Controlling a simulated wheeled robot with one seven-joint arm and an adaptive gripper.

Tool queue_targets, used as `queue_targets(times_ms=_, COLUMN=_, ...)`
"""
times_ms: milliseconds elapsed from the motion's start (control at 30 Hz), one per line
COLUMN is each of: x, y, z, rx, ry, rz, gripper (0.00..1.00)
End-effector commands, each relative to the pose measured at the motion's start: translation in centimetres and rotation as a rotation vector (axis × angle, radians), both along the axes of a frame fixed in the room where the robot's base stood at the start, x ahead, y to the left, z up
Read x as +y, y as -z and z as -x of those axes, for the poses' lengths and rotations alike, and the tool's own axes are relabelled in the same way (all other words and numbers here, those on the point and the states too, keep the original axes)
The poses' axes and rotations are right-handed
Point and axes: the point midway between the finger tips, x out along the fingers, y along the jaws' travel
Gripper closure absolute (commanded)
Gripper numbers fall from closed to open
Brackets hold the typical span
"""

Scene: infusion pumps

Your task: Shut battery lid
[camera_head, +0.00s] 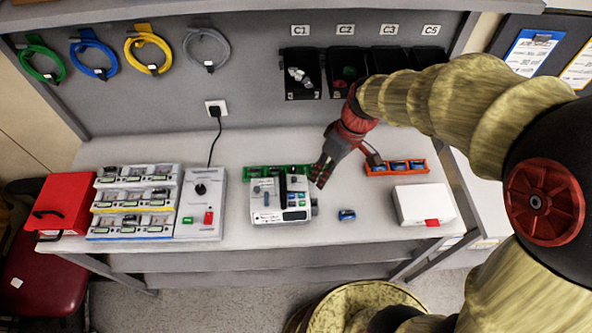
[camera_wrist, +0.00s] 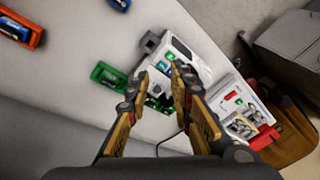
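The infusion pump (camera_head: 266,214) stands on the bench, white and grey with a small screen and buttons on its right part. In the wrist view the pump (camera_wrist: 194,60) lies beyond my fingertips. The battery lid cannot be made out clearly in either view. My gripper (camera_head: 347,172) is open and empty above the bench, just right of the pump's back corner. In the wrist view my gripper (camera_wrist: 159,76) has its two fingers spread, with a gap between the tips. The fingers hide part of the pump's back side.
A green tray (camera_head: 258,171) sits behind the pump. A loose blue battery (camera_head: 347,215) lies to its right. An orange tray (camera_head: 378,173) holds blue batteries. A white box (camera_head: 424,203) stands at right, a grey charger unit (camera_head: 201,214) at left. Bench between pump and white box is mostly clear.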

Motion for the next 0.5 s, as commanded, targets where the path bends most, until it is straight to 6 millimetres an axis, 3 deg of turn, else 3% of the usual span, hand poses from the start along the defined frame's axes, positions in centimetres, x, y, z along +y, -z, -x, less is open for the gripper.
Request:
queue_targets(times_ms=200, x=2.4, y=2.3, z=-3.9, rx=-0.097, ry=-0.400, rz=-0.088, gripper=0.78)
queue_targets(times_ms=500, x=3.7, y=2.6, z=-6.2, rx=-0.252, ry=-0.760, rz=-0.127, gripper=0.78)
